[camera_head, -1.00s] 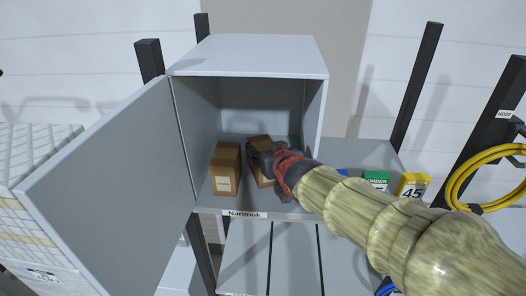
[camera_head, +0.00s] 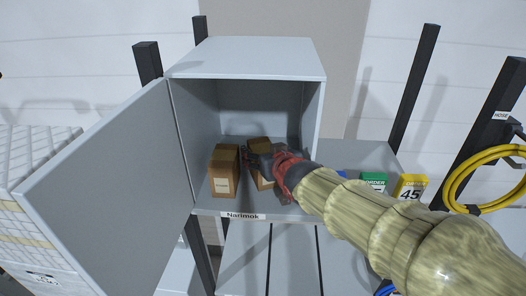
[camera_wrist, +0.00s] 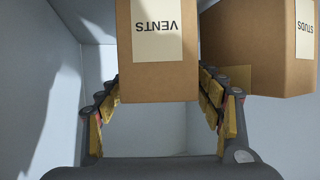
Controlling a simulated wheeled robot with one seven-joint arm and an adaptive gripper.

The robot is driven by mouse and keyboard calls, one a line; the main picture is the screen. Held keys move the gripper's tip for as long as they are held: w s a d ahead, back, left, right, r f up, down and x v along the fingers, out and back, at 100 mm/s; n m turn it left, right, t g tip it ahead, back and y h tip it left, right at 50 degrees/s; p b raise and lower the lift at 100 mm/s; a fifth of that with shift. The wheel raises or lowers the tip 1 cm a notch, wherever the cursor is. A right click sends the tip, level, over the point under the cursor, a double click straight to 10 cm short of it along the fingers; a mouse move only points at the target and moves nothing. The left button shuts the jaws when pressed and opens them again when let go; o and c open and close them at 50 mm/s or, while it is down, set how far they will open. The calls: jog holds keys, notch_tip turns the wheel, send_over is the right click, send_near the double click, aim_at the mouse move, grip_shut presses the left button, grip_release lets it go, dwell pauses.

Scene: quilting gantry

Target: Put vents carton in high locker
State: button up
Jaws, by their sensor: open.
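The vents carton (camera_head: 260,145) stands inside the open locker (camera_head: 250,59), on its floor. It is brown with a white label reading VENTS, and also shows at the top of the wrist view (camera_wrist: 158,78). My gripper (camera_head: 257,163) reaches into the locker from the right at this carton. In the wrist view my gripper's fingers (camera_wrist: 158,88) are open, one on each side of the carton's near end. I cannot tell whether either finger touches it. My gripper hides part of the carton in the head view.
A second brown carton (camera_head: 224,171), labelled STUDS in the wrist view (camera_wrist: 262,50), stands left of the vents carton. The locker door (camera_head: 115,190) is swung open to the left. Right of the locker are a green box (camera_head: 373,180) and a yellow box (camera_head: 410,187).

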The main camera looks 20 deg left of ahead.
jog(key=v, duration=0.7)
jog(key=shift+p, duration=0.45)
jog(key=shift+s+f, duration=0.1)
jog(key=shift+s, duration=0.1)
